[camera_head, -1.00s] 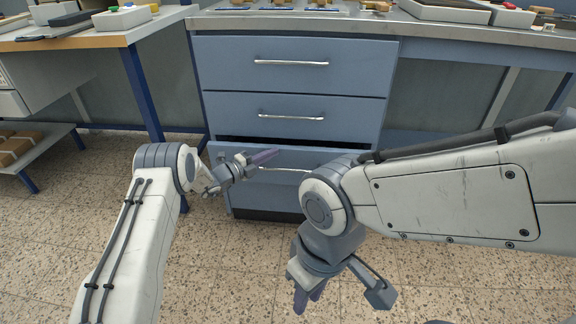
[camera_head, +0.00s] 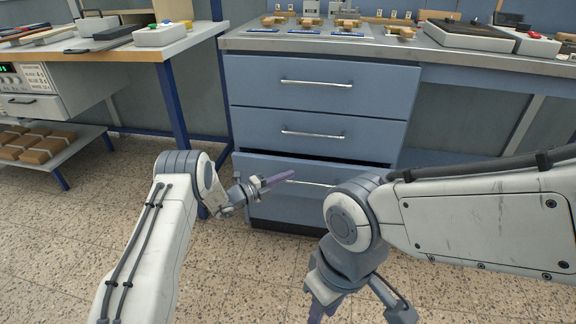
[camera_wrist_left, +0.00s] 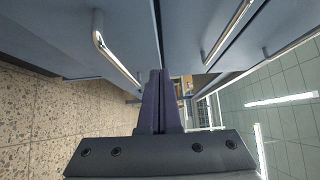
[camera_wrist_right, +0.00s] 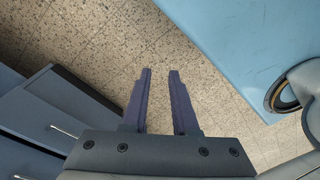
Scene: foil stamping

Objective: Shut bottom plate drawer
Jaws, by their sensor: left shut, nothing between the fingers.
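The bottom plate drawer (camera_head: 270,175) is the lowest blue-grey drawer of the cabinet. It stands slightly out, with a dark gap (camera_head: 345,160) along its top edge. Its metal handle (camera_head: 310,183) is partly hidden by my right arm; in the left wrist view a handle (camera_wrist_left: 112,50) shows on the floor side. My left gripper (camera_head: 291,174) is shut and empty, its purple fingers lying sideways in front of the drawer near the handle's left end. I cannot tell whether they touch. My right gripper (camera_wrist_right: 160,75) is open and empty, low over the floor.
The middle drawer (camera_head: 250,128) and top drawer (camera_head: 245,80) look shut. A workbench (camera_head: 100,55) with a blue leg stands left, with a low shelf of brown blocks (camera_head: 30,150). The counter (camera_head: 235,42) above holds trays and tools. Speckled floor in front is clear.

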